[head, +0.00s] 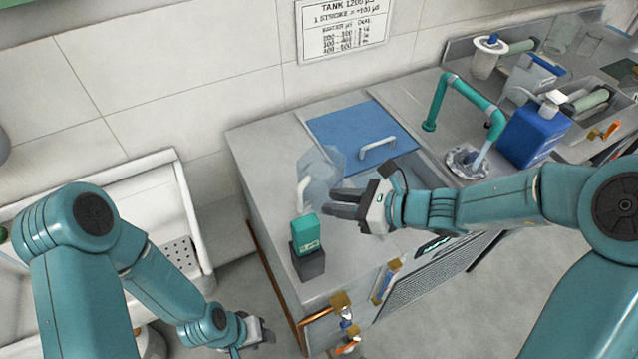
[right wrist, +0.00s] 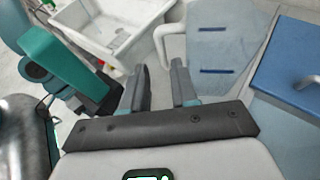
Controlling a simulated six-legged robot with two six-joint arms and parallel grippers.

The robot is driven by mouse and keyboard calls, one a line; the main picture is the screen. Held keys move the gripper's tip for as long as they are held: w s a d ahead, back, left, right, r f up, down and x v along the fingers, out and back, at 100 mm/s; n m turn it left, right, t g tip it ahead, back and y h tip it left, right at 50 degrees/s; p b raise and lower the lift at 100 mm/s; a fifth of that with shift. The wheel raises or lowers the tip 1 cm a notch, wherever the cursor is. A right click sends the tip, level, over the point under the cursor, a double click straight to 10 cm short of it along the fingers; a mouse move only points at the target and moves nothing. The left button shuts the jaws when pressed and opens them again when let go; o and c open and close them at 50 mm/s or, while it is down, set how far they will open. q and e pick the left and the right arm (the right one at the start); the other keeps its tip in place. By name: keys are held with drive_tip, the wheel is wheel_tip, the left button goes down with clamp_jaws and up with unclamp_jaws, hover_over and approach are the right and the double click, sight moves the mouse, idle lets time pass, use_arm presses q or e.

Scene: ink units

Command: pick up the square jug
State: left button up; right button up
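The square jug (head: 322,168) is a clear, pale bluish box shape with a white handle on its left side. It stands on the grey counter, just beyond my right gripper (head: 331,202), which partly overlaps it. In the right wrist view the jug (right wrist: 218,48) shows blue marks, with its handle ahead of the fingers. My right gripper (right wrist: 158,66) has its fingers apart with nothing between them. The handle appears beyond the fingertips; I cannot tell the exact distance. My left gripper (head: 262,332) is low, in front of the counter, and its fingers are too small to judge.
A teal device (head: 306,236) on a dark block stands near the jug, left of my right fingers. A blue lid (head: 350,128) with a white handle lies behind. A teal pipe (head: 462,88) and blue bottle (head: 532,132) stand right. A white sink (head: 150,195) is at left.

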sight(302, 199)
drive_tip(key=x, duration=0.8)
drive_tip(key=shift+w+a, duration=0.1)
drive_tip(key=shift+w, duration=0.05)
drive_tip(key=shift+r, duration=0.1)
clamp_jaws()
